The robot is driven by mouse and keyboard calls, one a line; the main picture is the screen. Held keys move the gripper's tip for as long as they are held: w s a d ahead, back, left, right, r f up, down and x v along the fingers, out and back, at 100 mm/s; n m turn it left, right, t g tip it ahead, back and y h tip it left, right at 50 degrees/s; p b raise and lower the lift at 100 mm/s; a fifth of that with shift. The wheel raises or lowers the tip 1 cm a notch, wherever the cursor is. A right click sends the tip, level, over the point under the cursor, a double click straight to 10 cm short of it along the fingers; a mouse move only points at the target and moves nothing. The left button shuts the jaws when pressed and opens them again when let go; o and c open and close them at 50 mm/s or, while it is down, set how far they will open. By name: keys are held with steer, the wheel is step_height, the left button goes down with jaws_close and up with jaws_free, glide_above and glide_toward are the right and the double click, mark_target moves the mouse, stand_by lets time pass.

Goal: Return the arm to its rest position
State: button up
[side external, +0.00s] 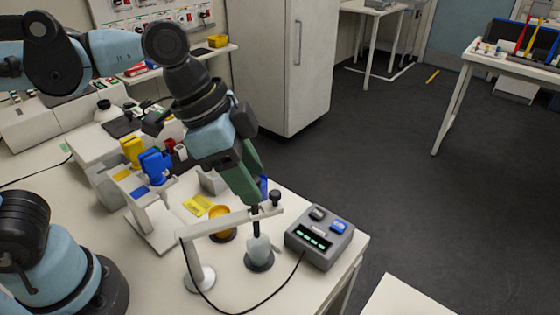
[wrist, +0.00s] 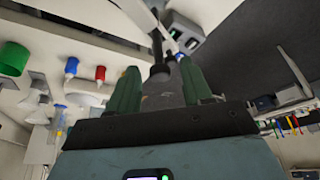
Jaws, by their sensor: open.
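My gripper (side external: 252,192) points down over the front bench, above the white stand arm (side external: 232,222) with the black probe. Its green fingers are apart in the wrist view (wrist: 161,80). A black knob-like part (wrist: 160,73) shows between or just beyond the fingertips there; I cannot tell whether they touch it. The probe goes down into a small pale vessel (side external: 259,248) on a dark round base. No held object is visible. My arm reaches in from the left, bent at the elbow.
A grey meter box (side external: 319,240) with a green display stands right of the vessel, near the bench edge. An orange-yellow cup (side external: 222,222) is to the left. Blue (side external: 155,166) and yellow (side external: 133,150) items stand further left. A tall white cabinet (side external: 285,65) is behind; open floor lies right.

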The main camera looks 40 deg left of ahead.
steer(key=shift+f, duration=2)
steer(key=v, duration=1.2)
steer(key=shift+o, duration=2.4)
steer(key=shift+w+d+r, duration=0.1)
steer(key=shift+r, duration=0.25)
steer(key=o, duration=0.5)
steer(key=w+d+r+m+g+y, duration=0.1)
steer(key=r+m, duration=0.1)
steer(key=r, duration=0.1)
steer(key=w+d+r+m+g+y, duration=0.1)
steer(key=r+m, duration=0.1)
steer(key=r, duration=0.2)
steer(key=w+d+r+m+y, duration=0.1)
steer(key=r+m, duration=0.2)
steer(key=shift+w+d+r+g, duration=0.15)
steer(key=shift+d+r+g, duration=0.15)
steer(key=shift+d+g, duration=0.1)
steer(key=shift+c, duration=0.2)
step_height(320, 180, down, 9)
steer(key=m, duration=0.1)
steer(key=shift+y, duration=0.3)
steer(key=shift+w+d+f, duration=0.1)
steer(key=shift+f, duration=0.05)
